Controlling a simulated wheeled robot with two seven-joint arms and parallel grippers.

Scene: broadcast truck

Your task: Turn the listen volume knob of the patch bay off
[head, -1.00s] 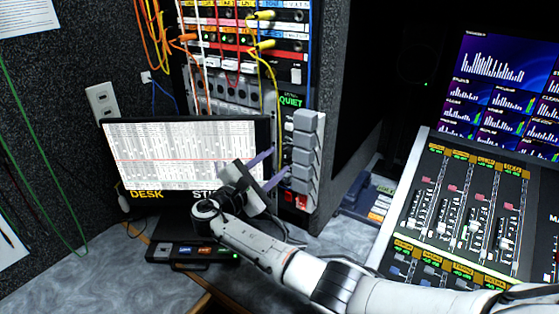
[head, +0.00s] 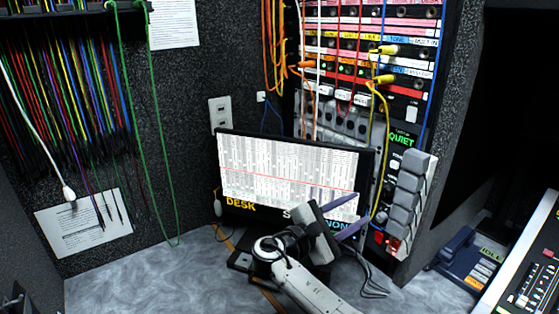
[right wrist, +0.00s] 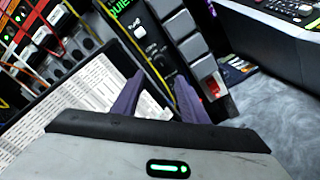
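The patch bay rack (head: 375,60) stands right of centre in the head view, with coloured cords plugged in. Its narrow panel with the green QUIET label (head: 402,139) carries a white button (head: 396,163), and in the right wrist view this panel (right wrist: 140,32) also shows dark round controls. I cannot read which one is the listen volume knob. My right gripper (head: 361,206) is open and empty in front of the monitor, left of the panel and apart from it. Its two purple fingers (right wrist: 160,76) point toward the panel's lower part. My left gripper is not in view.
A monitor (head: 228,132) stands close behind my right gripper. Grey block switches (head: 407,200) and a red switch (right wrist: 211,88) flank the panel. A yellow cord (head: 384,150) hangs beside it. A mixing desk (head: 520,275) is at the right. The counter's left part is clear.

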